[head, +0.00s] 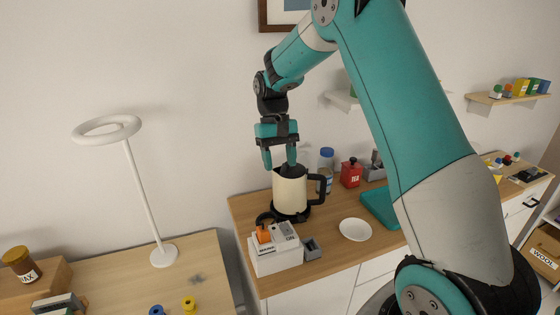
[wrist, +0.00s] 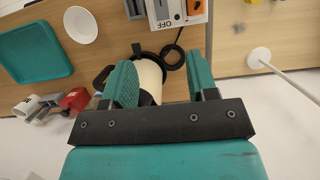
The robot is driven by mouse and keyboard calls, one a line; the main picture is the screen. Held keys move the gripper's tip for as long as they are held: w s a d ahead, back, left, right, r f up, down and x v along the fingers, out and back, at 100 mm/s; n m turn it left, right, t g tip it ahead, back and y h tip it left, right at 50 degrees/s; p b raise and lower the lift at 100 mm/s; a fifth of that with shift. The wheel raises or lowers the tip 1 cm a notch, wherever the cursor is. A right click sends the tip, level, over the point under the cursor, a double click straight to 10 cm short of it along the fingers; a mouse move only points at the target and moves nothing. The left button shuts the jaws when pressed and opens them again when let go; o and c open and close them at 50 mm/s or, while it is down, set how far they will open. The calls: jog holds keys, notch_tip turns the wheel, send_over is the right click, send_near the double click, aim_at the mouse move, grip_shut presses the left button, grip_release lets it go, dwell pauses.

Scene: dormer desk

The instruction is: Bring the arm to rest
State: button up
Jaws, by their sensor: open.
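My teal arm reaches over the counter from the right in the head view. My gripper (head: 279,160) points down with its two teal fingers apart and nothing between them. It hangs above and slightly left of the cream kettle (head: 289,192), which stands upright with a black handle. In the wrist view my gripper (wrist: 162,85) also shows open, and the kettle (wrist: 151,78) is partly hidden behind the left finger. I cannot tell the exact gap between the fingertips and the kettle lid.
A switch box (head: 276,258) marked OFF stands in front of the kettle. A white plate (head: 355,229), a teal tray (head: 383,207), a red tin (head: 351,173) and a blue-capped jar (head: 326,160) share the counter. A white ring lamp (head: 143,190) stands on the left desk.

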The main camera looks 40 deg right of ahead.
dwell(0.4)
jog(key=s+a+r+n+t+b, duration=0.1)
jog(key=s+a+r+n+b, duration=0.15)
jog(key=s+a, duration=0.45)
jog(key=s+a+r+n+t+b, duration=0.1)
jog(key=s+a+r+n+t, duration=0.15)
jog(key=s+a, duration=0.4)
jog(key=s+a+f+n+y+b, duration=0.1)
jog(key=s+a+n+y, duration=0.2)
jog(key=s, duration=1)
jog(key=a+n, duration=0.2)
jog(key=a, duration=0.3)
jog(key=shift+a+f, duration=0.15)
jog(key=shift+a, duration=0.25)
